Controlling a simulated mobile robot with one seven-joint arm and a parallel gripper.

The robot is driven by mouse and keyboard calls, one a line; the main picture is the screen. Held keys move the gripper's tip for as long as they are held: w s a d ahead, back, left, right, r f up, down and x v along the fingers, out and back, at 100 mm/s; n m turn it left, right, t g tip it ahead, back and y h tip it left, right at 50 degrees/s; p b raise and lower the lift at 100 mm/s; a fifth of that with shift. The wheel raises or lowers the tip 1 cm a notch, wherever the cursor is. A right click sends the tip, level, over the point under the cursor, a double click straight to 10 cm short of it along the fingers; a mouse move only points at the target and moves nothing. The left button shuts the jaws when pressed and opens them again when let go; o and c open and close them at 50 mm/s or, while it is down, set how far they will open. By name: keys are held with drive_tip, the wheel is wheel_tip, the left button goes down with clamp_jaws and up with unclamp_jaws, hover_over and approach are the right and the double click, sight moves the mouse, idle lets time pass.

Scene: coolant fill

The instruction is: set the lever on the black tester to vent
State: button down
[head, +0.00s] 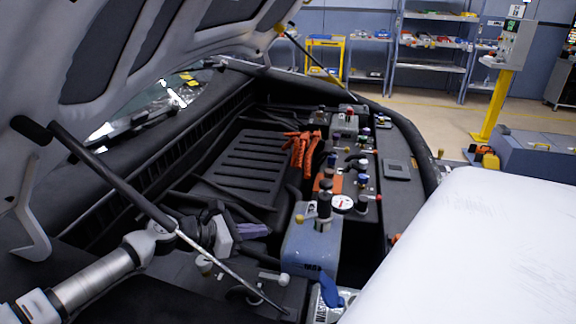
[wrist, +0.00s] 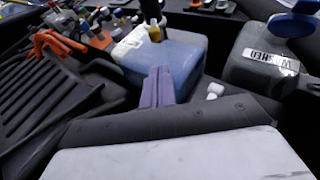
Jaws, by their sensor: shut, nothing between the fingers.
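A black upright fitting, likely the black tester (head: 324,206), stands on the blue tank (head: 312,246). A round white gauge (head: 342,203) is beside it, and a small yellow knob (head: 299,219) shows to its left; I cannot tell for sure whether this is the lever's end or which way the lever is set. In the wrist view the black fitting (wrist: 151,9) is cut by the top edge, above the tank (wrist: 178,54). My gripper (head: 266,230) is left of the tank, its purple fingers (wrist: 160,70) shut and empty, apart from the fitting.
A labelled reservoir with a blue cap (wrist: 292,22) is at the right in the wrist view. A thin prop rod (head: 222,264) crosses near my gripper; the raised hood (head: 120,60) hangs overhead.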

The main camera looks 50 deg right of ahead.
sight(290, 238)
drive_tip(key=p+x, duration=0.4)
drive_tip(key=x, duration=0.5)
drive_tip(key=shift+d, duration=0.2)
drive_tip(key=shift+s+d+f, duration=0.1)
drive_tip(key=shift+d+f, duration=0.1)
drive_tip(key=shift+b, duration=0.35)
